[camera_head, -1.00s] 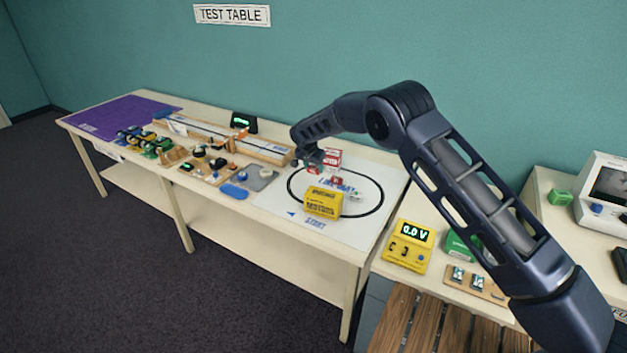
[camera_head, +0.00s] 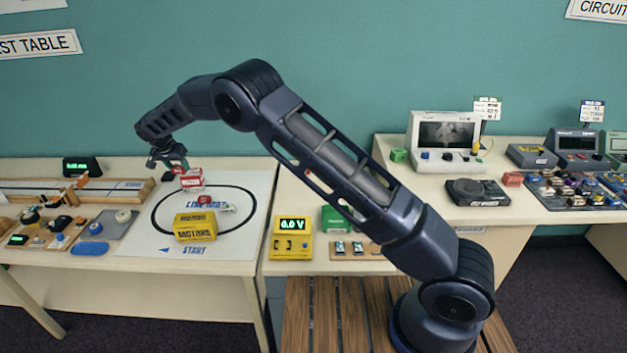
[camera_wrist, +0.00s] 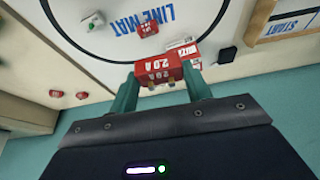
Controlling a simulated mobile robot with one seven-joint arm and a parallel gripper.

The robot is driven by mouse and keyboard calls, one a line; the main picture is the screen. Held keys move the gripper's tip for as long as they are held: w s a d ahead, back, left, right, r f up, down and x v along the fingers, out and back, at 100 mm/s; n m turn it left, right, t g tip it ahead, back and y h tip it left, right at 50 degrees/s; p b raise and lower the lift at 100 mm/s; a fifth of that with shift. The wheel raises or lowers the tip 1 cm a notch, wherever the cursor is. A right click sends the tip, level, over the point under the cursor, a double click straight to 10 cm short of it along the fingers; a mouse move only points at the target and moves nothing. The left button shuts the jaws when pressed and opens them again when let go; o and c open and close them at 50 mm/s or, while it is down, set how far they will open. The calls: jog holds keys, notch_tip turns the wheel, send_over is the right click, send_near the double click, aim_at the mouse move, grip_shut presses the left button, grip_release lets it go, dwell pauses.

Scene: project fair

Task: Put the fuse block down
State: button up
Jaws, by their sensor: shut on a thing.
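The fuse block, a small red block marked 2.0 A (camera_wrist: 158,68), sits between the two green fingers of my gripper (camera_wrist: 160,92) in the wrist view. My gripper is shut on it. In the head view my gripper (camera_head: 170,162) is above the back left of the white line mat (camera_head: 145,225), and a bit of red shows just below it. The line mat, with its black oval track, also shows in the wrist view (camera_wrist: 115,65). How high the block is above the surface I cannot tell.
A red and white box (camera_head: 191,179) stands close beside my gripper. On the mat are a yellow motors box (camera_head: 195,228), another small red block (camera_head: 205,201) and a small whitish item (camera_head: 228,208). A yellow meter (camera_head: 291,240) reads 0.0 V to the right.

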jog(key=w+d+m+h, duration=0.1)
jog(key=w+d+m, duration=0.2)
jog(key=w+d, duration=0.55)
jog(key=w+d+m+g+h, duration=0.1)
jog(key=w+d+m, duration=0.35)
jog(key=d, duration=0.75)
jog(key=w+d+m+h, duration=0.1)
jog(key=w+d, duration=0.8)
jog(key=d, duration=0.1)
jog(key=w+d+m+g+h, duration=0.1)
jog(key=w+d+m+g, duration=0.3)
jog(key=d, duration=1.4)
jog(key=w+d+m+t, duration=0.15)
jog(key=d+m, duration=0.35)
jog(key=d, duration=1.3)
jog(key=shift+g, duration=0.45)
jog(key=f, duration=2)
jog(key=shift+w+d, duration=0.25)
jog(key=shift+w, duration=0.15)
jog(key=o, duration=1)
jog(key=shift+f, duration=0.1)
jog(key=shift+c, duration=0.2)
